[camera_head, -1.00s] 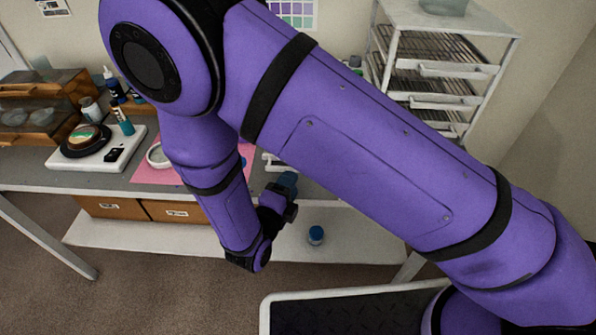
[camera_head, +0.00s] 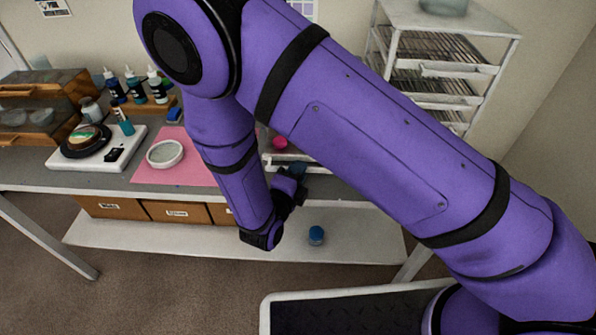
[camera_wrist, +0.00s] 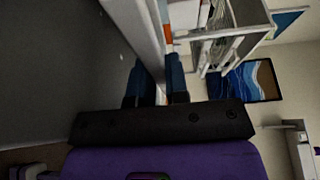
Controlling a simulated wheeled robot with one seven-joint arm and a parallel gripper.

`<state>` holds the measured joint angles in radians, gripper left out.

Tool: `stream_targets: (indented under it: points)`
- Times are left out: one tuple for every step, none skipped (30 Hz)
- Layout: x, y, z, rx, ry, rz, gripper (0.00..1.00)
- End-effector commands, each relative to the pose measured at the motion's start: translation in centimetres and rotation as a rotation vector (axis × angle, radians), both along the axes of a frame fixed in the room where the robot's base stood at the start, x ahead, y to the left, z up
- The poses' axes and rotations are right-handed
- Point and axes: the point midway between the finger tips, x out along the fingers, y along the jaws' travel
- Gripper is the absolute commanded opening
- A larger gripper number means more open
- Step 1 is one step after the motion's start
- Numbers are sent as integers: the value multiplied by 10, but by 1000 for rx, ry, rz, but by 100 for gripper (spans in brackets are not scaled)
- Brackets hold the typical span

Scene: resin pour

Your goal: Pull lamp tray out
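A white tray-like edge (camera_head: 270,158) shows on the table behind my forearm, with a pink round item (camera_head: 280,143) by it. It may be the lamp tray, but my arm hides most of it. My gripper (camera_head: 297,170) is at the table's front edge, just right of and in front of this white edge. In the wrist view the two dark blue fingers (camera_wrist: 158,82) stand apart. A long pale edge (camera_wrist: 146,22) runs down toward the gap between them. I cannot tell whether they touch it.
A pink mat (camera_head: 150,175) with a white ring, a scale (camera_head: 75,160) and bottles (camera_head: 135,88) are on the table's left. A white rack (camera_head: 440,70) stands at right.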

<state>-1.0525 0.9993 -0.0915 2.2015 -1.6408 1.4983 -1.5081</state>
Motion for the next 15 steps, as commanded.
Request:
stream_targets:
  points:
    - [0, 0, 0, 0, 1, 0, 0]
    - [0, 0, 0, 0, 1, 0, 0]
    - [2, 0, 0, 0, 0, 0, 0]
    - [4, -1, 0, 0, 0, -1, 0]
    - [7, -1, 0, 0, 0, -1, 0]
    - [11, -2, 0, 0, -1, -2, 0]
    - [15, -2, 0, 0, -1, -1, 0]
    - [17, -2, 0, 0, 0, -1, 0]
    - [18, -2, 0, 0, 1, 0, 0]
    - [18, -2, 0, 0, 1, 0, 0]
    - [18, -2, 0, 0, 1, 0, 0]
    - [18, -2, 0, 0, 1, 0, 0]
    - [18, -2, 0, 0, 1, 0, 0]
    - [18, -2, 0, 0, 1, 0, 0]
    - [18, -2, 0, 0, 1, 0, 0]
